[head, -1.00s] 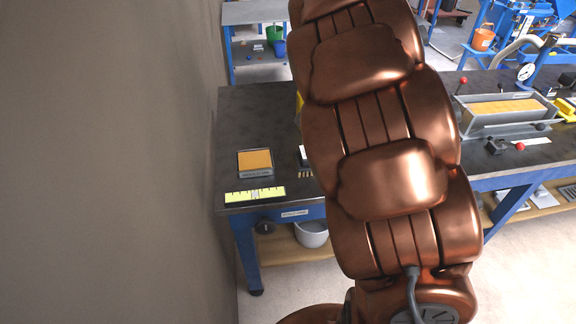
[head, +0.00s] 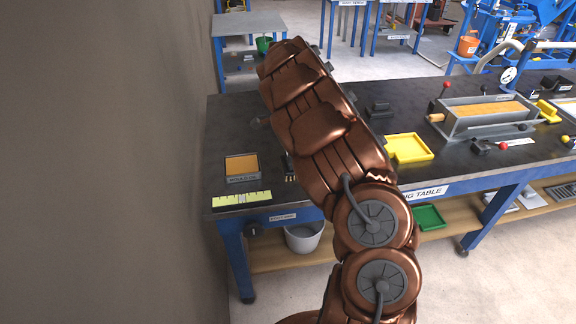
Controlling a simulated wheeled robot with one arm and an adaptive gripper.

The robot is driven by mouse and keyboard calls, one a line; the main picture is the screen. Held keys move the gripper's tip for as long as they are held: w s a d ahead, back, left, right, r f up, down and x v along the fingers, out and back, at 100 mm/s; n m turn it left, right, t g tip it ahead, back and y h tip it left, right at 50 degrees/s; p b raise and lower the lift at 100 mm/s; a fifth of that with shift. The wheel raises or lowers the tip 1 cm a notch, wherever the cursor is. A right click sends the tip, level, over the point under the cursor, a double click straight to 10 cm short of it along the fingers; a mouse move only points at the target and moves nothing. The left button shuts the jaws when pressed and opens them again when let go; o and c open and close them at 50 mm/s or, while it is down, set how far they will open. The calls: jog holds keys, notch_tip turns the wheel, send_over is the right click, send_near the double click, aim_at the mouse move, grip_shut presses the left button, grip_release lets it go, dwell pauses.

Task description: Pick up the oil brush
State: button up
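A small dark thing with pale bristles (head: 290,169) shows at the left edge of my arm, on the dark table. It may be the oil brush; most of it is hidden behind my arm. My copper-coloured arm rises across the middle of the head view and leans over the table. My gripper cannot be made out; the arm covers that area. I cannot see whether it holds anything.
A tray with an orange block (head: 241,167) and a yellow ruler strip (head: 241,198) lie on the table's left end. A yellow tray (head: 408,147) and a long grey mould (head: 487,114) are right of my arm. A wall (head: 110,160) stands close at left.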

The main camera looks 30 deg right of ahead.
jog(key=shift+s+d+f+p, duration=0.15)
jog(key=shift+f+p, duration=0.35)
jog(key=shift+f, duration=1)
jog(key=shift+w+d+f+p, duration=0.1)
jog(key=shift+f+p, duration=0.4)
jog(key=shift+f, duration=0.95)
jog(key=c, duration=1)
jog(key=shift+o, duration=0.2)
jog(key=shift+r, duration=0.1)
jog(key=shift+r+b, duration=0.8)
jog(key=shift+r, duration=0.65)
jog(key=shift+s+a+r, duration=0.1)
jog(key=shift+s+r, duration=0.1)
jog(key=shift+r, duration=0.05)
jog(key=s+a+r+b, duration=0.1)
jog(key=s+a+b, duration=0.3)
jog(key=s, duration=1)
jog(key=shift+s+a+r, duration=0.2)
jog(key=shift+s+a, duration=0.05)
jog(key=shift+a, duration=0.8)
